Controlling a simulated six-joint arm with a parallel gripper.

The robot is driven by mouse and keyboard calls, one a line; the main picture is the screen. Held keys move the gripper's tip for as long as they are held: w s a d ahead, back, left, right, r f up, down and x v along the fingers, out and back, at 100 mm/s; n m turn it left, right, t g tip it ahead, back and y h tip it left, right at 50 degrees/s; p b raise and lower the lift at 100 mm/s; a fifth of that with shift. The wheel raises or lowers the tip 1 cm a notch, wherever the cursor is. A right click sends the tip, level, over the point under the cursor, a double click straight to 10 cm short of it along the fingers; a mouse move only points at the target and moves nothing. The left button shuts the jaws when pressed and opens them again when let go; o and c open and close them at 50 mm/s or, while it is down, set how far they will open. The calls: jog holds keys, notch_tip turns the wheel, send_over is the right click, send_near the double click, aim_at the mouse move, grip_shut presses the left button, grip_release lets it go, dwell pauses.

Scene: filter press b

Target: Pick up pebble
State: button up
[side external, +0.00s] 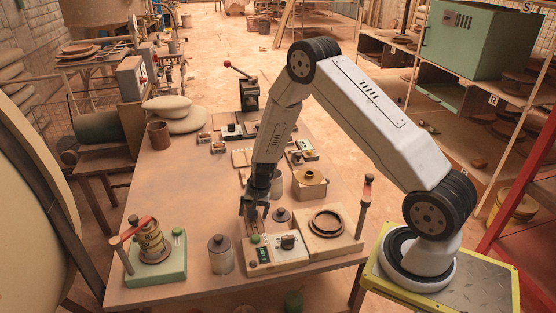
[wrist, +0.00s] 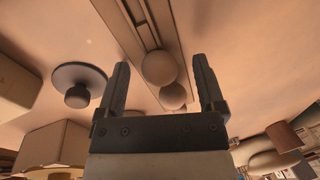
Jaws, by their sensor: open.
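My gripper (side external: 254,213) points down over the table, left of a dark round knobbed piece. It is open in the wrist view (wrist: 161,68), with one finger on each side of a narrow slotted wooden track. Two rounded brown pebbles sit on the track in the wrist view. One pebble (wrist: 159,67) appears between the fingertips, and the other pebble (wrist: 173,97) appears closer to the gripper's palm. Nothing is clearly gripped. I cannot tell the exact gap between fingers and pebbles. The pebbles cannot be made out in the side view.
The knobbed piece (side external: 281,215) stands close beside my gripper. A control box (side external: 277,252) is in front, and a wooden block with a ring (side external: 327,225) lies right. A lidded pot (side external: 220,254) and a green-based press (side external: 155,257) stand left. The table's left middle is clear.

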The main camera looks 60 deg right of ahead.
dwell(0.4)
grip_shut()
jog(key=shift+r, duration=0.1)
jog(key=shift+r, duration=0.75)
jog(key=s+a+r, duration=0.2)
jog(key=s+r, duration=0.9)
jog(key=s, duration=0.2)
jog(key=shift+s+a+r, duration=0.15)
jog(key=shift+s+a, duration=0.15)
jog(key=shift+s, duration=0.1)
